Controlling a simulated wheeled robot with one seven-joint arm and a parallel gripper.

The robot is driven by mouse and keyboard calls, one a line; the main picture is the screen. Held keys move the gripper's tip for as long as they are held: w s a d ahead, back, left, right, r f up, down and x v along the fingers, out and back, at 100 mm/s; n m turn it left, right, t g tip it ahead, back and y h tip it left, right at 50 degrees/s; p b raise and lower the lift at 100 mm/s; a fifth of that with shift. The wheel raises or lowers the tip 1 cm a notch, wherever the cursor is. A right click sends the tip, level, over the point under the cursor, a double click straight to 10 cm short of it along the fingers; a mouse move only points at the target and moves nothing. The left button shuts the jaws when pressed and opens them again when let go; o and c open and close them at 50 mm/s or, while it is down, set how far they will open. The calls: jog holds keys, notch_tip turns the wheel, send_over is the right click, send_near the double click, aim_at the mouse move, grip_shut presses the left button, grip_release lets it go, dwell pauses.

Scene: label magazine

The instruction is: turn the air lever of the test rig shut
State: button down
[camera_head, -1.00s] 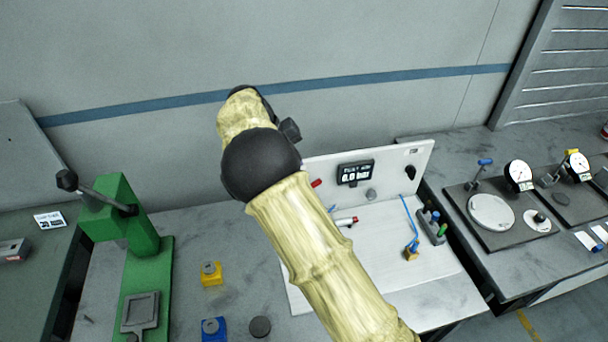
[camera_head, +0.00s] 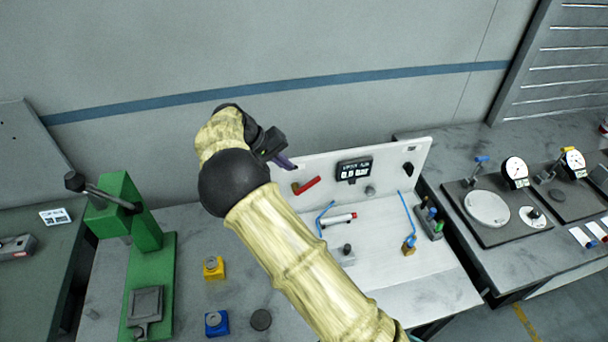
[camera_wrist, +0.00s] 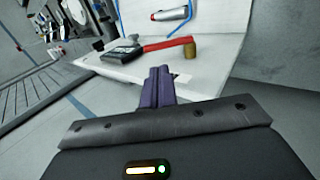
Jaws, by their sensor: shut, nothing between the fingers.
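The red air lever (camera_head: 308,185) is on the white upright panel of the test rig (camera_head: 400,160), left of the black display (camera_head: 354,171). Its handle slants up to the right from a brass-coloured pivot. In the wrist view the red lever (camera_wrist: 165,45) and its brass end (camera_wrist: 190,49) lie just beyond my fingertips. My gripper (camera_head: 288,164) is up and to the left of the lever. Its purple fingers (camera_wrist: 158,72) are together and empty, with no clear contact with the lever. The display appears to read 0.0 bar.
A blue hose (camera_head: 405,215) and a red-and-white cylinder (camera_head: 339,220) are on the rig's base. A green press (camera_head: 150,240) stands left. Yellow (camera_head: 213,269) and blue (camera_head: 216,323) blocks sit on the bench. Dial gauges (camera_head: 514,172) stand right. My arm hides part of the bench.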

aim_at(313, 180)
jog(key=p+x, duration=0.4)
jog(key=x, duration=0.4)
jog(key=shift+w+d, duration=0.1)
jog(key=shift+w+d+f, duration=0.1)
jog(key=shift+d+f, duration=0.05)
jog(key=shift+f, duration=0.25)
jog(key=shift+d+f+y+b, duration=0.15)
jog(key=shift+d+y+b, duration=0.15)
jog(key=shift+y+b, duration=0.15)
jog(key=shift+w+d+f+g+y+b, duration=0.15)
jog(key=shift+d+f+g+y+b, duration=0.3)
jog(key=shift+y, duration=0.5)
jog(key=shift+w+d+f+g+y+b, duration=0.2)
jog(key=shift+d+y+b, duration=0.3)
jog(key=shift+y+b, duration=0.3)
jog(key=shift+d+f+g+y, duration=0.15)
jog(key=shift+d+g+y, duration=0.1)
jog(key=shift+y, duration=0.75)
jog(key=shift+f+y+b, duration=0.1)
jog(key=shift+y+b, duration=0.3)
jog(key=shift+y, duration=0.1)
jog(key=shift+a, duration=0.15)
